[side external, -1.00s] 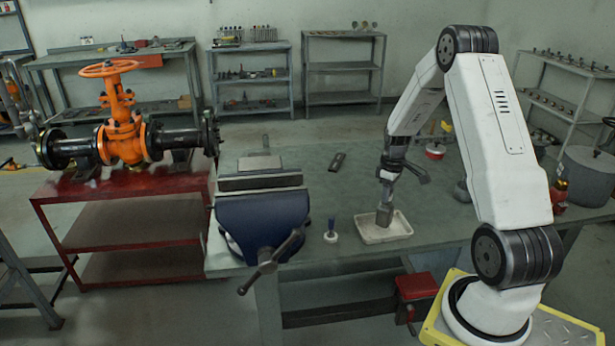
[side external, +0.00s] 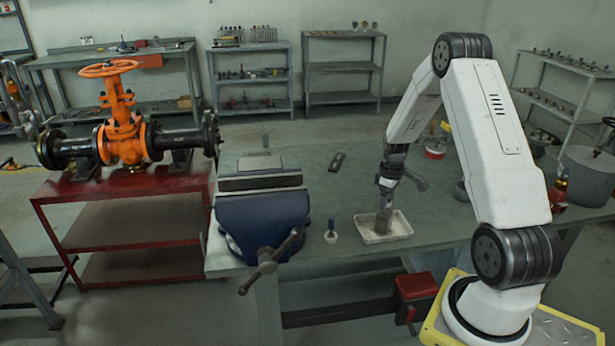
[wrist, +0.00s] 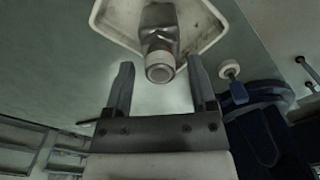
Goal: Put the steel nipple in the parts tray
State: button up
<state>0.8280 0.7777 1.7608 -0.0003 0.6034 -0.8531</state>
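The tray (wrist: 208,45) is cut off at the top of that view. My gripper (side external: 385,207) points down just above the nipple. In the wrist view my gripper (wrist: 160,72) has its two fingers spread wide, with clear gaps between them and the nipple.
A blue bench vise (side external: 262,215) stands left of the tray. A red valve or bottle (side external: 558,195) and a grey pot (side external: 588,175) are at right.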

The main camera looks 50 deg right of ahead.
jog(key=shift+r, duration=0.1)
notch_tip(320, 180, up, 12)
dwell(0.8)
dwell(0.5)
jog(key=w+a+t, duration=0.1)
jog(key=w+a, duration=0.2)
jog(key=a, duration=1.6)
jog(key=s+a, duration=0.3)
jog(key=a, duration=0.4)
jog(key=s+a+f+t, duration=0.1)
jog(key=s+a, duration=0.2)
jog(key=a, duration=0.5)
jog(key=shift+t, duration=0.3)
